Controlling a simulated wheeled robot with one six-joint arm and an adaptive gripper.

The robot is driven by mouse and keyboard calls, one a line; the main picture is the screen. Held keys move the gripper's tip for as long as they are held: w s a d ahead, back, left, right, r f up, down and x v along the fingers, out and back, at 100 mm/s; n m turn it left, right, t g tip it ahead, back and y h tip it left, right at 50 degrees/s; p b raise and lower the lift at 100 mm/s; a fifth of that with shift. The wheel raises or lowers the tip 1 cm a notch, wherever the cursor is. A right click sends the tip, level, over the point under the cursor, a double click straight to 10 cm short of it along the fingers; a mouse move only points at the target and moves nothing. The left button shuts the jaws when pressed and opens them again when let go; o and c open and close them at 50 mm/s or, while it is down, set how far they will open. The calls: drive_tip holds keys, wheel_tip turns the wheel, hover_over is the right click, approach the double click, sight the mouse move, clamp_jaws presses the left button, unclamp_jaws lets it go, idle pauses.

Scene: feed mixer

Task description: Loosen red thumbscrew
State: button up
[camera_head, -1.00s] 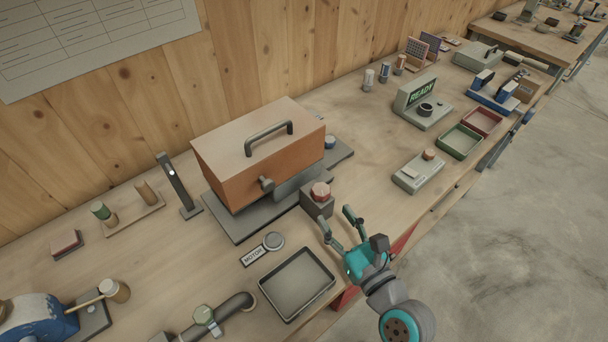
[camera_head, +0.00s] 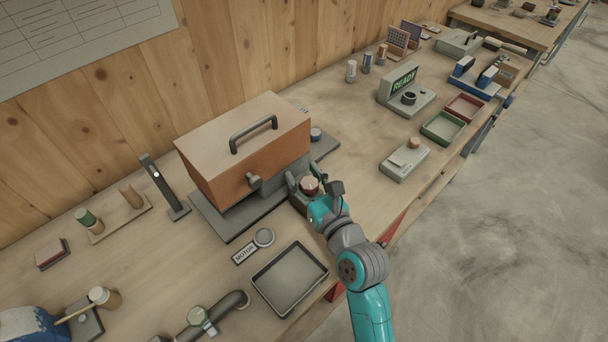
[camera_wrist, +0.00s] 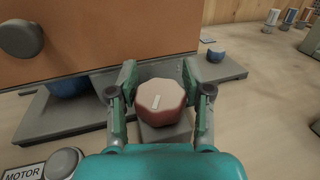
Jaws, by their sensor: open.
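The red thumbscrew (camera_wrist: 161,101) is a faceted knob with a pale mark on its top. It sits on a small grey block beside the orange-brown box housing, and shows in the head view (camera_head: 309,185) partly hidden by my gripper. My gripper (camera_wrist: 160,85) is open, with one finger on each side of the thumbscrew. Narrow gaps seem to show between the fingers and the knob; contact is hard to tell. In the head view, my gripper (camera_head: 306,182) reaches the block from the front right.
The orange-brown box (camera_head: 245,150) with a handle stands close behind on a grey base. A round grey button (camera_head: 264,237) by the MOTOR label and an empty dark tray (camera_head: 290,278) lie in front. A grey-green unit (camera_head: 404,161) stands to the right, with bare table between.

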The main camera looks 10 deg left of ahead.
drive_tip(key=shift+w+a, duration=0.1)
drive_tip(key=shift+w, duration=0.05)
drive_tip(key=c, duration=0.9)
drive_tip(key=shift+o, duration=0.2)
drive_tip(key=shift+n+g+y, duration=0.8)
drive_tip(key=shift+y, duration=0.2)
drive_tip(key=n+g+y, duration=0.2)
drive_tip(key=g, duration=0.1)
drive_tip(key=shift+s+a, duration=0.2)
drive_tip(key=shift+s, duration=0.05)
drive_tip(key=n+g+y, duration=0.2)
drive_tip(key=g, duration=0.1)
drive_tip(key=n+g, duration=0.2)
drive_tip(key=shift+s+a+y, duration=0.2)
drive_tip(key=shift+s+y, duration=0.15)
drive_tip(key=shift+y, duration=0.05)
drive_tip(key=n+g, duration=0.1)
drive_tip(key=g, duration=0.1)
drive_tip(key=n+g, duration=0.1)
drive_tip(key=g, duration=0.1)
drive_tip(key=s+n+g, duration=0.1)
drive_tip(key=n+g, duration=0.1)
drive_tip(key=shift+g+y, duration=0.3)
drive_tip(key=shift+c, duration=0.2)
drive_tip(key=shift+s+n+g, duration=0.15)
drive_tip(key=shift+n+g, duration=0.85)
drive_tip(key=shift+g, duration=0.4)
drive_tip(key=shift+o, duration=0.3)
drive_tip(key=shift+n+g+h, duration=0.3)
drive_tip(key=shift+g+h, duration=0.1)
